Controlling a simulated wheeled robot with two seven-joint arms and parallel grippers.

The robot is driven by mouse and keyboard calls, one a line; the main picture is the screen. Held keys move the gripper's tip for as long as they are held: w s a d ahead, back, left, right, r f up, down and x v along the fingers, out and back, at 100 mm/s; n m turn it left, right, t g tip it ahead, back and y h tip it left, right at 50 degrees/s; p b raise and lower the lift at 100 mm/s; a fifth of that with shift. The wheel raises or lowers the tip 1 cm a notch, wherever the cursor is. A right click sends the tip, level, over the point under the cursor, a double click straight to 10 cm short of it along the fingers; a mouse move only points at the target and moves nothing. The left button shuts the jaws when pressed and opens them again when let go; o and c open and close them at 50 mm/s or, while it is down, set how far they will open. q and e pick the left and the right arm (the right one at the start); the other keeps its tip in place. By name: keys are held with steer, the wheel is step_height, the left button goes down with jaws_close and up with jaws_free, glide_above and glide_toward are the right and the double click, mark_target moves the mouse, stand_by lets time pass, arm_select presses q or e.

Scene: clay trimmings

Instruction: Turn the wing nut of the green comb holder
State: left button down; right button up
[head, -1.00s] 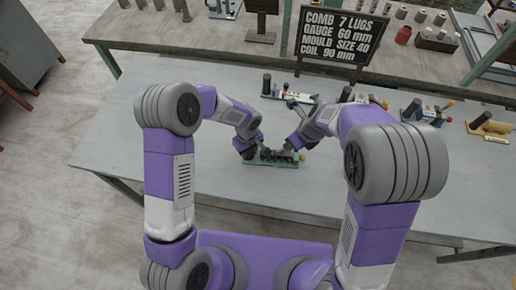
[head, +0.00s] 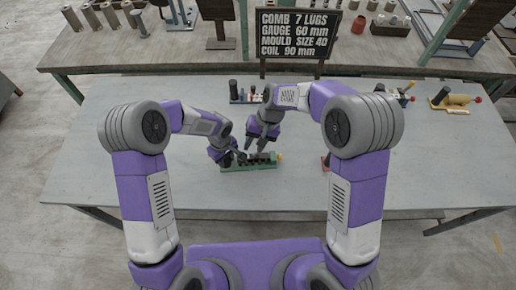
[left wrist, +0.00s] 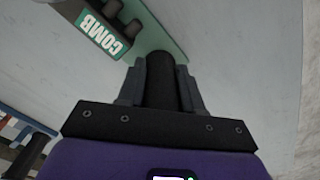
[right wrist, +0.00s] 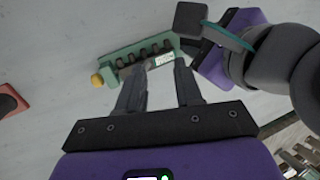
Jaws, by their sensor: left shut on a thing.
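The green comb holder (head: 235,168) lies on the table in front of me, with a row of dark lugs and a yellow knob (head: 280,156) at its right end. In the right wrist view the knob (right wrist: 97,80) is at the holder's left. My left gripper (left wrist: 160,75) is shut on the holder's dark upright handle (left wrist: 160,88), at the end away from the knob. My right gripper (right wrist: 158,72) is open and empty, its fingers pointing at the holder's middle near the white COMB label. I cannot make out a wing nut clearly.
A blue holder (head: 240,98) stands behind, and a yellow holder (head: 452,102) at the far right. A red piece (head: 325,162) is partly hidden by my right arm. A black sign (head: 297,33) stands at the back edge. The table front is clear.

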steer(key=w+d+r+n+g, duration=0.1)
steer(key=w+d+r+n, duration=0.15)
steer(key=n, duration=1.05)
steer(key=w+d+r+n, duration=0.1)
steer(key=w+d+n, duration=0.15)
steer(key=n, duration=1.05)
steer(key=x, duration=1.2)
steer(key=shift+s+d, duration=0.1)
jaws_close()
